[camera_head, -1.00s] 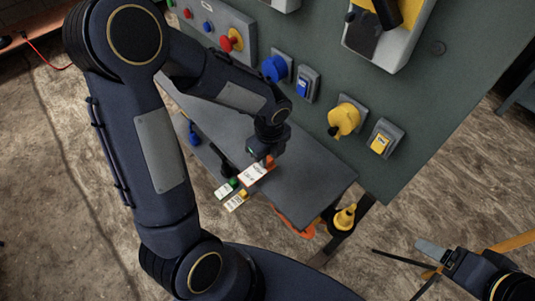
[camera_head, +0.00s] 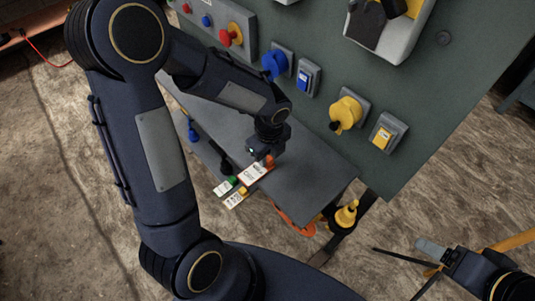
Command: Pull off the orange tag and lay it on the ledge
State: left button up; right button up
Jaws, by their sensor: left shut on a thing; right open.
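The orange tag (camera_head: 256,172) has a white label face and an orange end. It is at the front edge of the grey ledge (camera_head: 315,177), beside the green and yellow tags. My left gripper (camera_head: 267,157) is shut on its orange end, above the ledge's front edge. Whether the tag still touches a hook or the ledge is too small to tell. My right gripper (camera_head: 432,259) is open and empty at the lower right, away from the ledge.
A green tag (camera_head: 226,186) and a yellow tag (camera_head: 236,198) hang at the ledge's front edge. A yellow padlock-like item (camera_head: 346,214) is at the ledge's right end. The panel (camera_head: 440,100) with blue and yellow switches rises behind. The ledge's right part is bare.

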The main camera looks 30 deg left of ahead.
aim_at(268, 159)
pick_arm(q)
jog(key=shift+f, duration=0.2)
jog(key=o, duration=1)
jog(key=shift+o, duration=0.2)
jog(key=shift+r, duration=0.1)
jog(key=r+p, duration=0.1)
jog(key=r, duration=0.6)
jog(key=shift+d, duration=0.2)
jog(key=shift+s+r, duration=0.15)
jog(key=shift+r, duration=0.3)
jog(key=s+r+n+t+h+p, duration=0.4)
jog(key=s+r+n, duration=0.9)
jog(key=n, duration=1.1)
jog(key=shift+s+a+t+p, duration=0.35)
jog(key=shift+s+a+t, duration=0.1)
jog(key=shift+s+t, duration=0.35)
